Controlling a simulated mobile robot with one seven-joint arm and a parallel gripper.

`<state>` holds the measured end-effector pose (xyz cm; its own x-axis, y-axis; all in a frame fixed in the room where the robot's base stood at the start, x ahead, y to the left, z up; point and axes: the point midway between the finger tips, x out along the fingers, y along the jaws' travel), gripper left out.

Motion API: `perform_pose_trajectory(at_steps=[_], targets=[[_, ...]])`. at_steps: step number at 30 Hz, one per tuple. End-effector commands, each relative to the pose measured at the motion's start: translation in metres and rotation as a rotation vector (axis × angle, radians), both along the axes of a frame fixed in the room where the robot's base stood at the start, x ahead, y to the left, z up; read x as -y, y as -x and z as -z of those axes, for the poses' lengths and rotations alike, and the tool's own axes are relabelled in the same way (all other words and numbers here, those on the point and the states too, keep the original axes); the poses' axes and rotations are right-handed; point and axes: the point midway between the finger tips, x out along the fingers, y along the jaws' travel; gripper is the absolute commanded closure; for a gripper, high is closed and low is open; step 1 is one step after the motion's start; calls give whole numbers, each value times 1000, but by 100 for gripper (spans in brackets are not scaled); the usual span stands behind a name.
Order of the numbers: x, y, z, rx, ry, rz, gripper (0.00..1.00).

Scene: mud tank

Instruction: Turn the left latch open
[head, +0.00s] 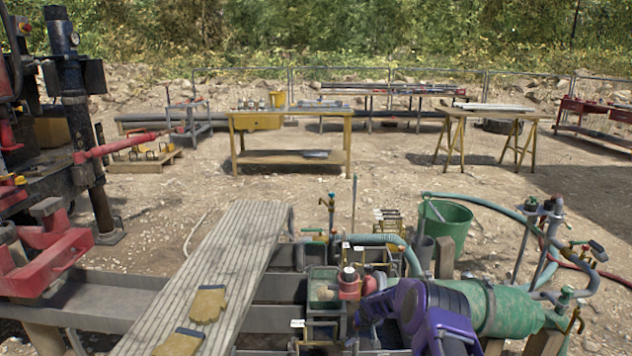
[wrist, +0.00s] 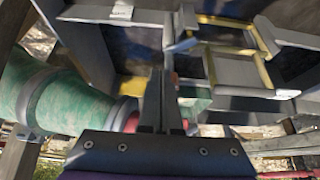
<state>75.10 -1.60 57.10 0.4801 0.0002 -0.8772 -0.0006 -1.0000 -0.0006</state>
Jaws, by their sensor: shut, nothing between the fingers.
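My gripper (wrist: 167,75) is shut and empty in the wrist view, its two fingers pressed together and pointing up over the tank. Beyond the fingertips lie dark tank compartments with grey walls and a yellow-edged frame (wrist: 262,72). A small grey-blue bar (wrist: 182,46) shows just past the fingertips; I cannot tell whether it is a latch or whether the fingers touch it. In the head view the mud tank (head: 278,290) is at lower centre, partly hidden behind my purple arm. My fingertips are not clear there. I cannot make out the left latch or its position.
In the head view a slatted walkway (head: 215,270) carries work gloves (head: 208,304). A green bucket (head: 447,226) stands behind the tank.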

Motion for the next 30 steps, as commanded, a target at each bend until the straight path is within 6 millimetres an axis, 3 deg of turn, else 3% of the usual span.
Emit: perform_pose_trajectory(at_steps=[13,30], targets=[[0,0,-53,0,0,-1,100],[-10,1,-55,-9,3,-6,100]])
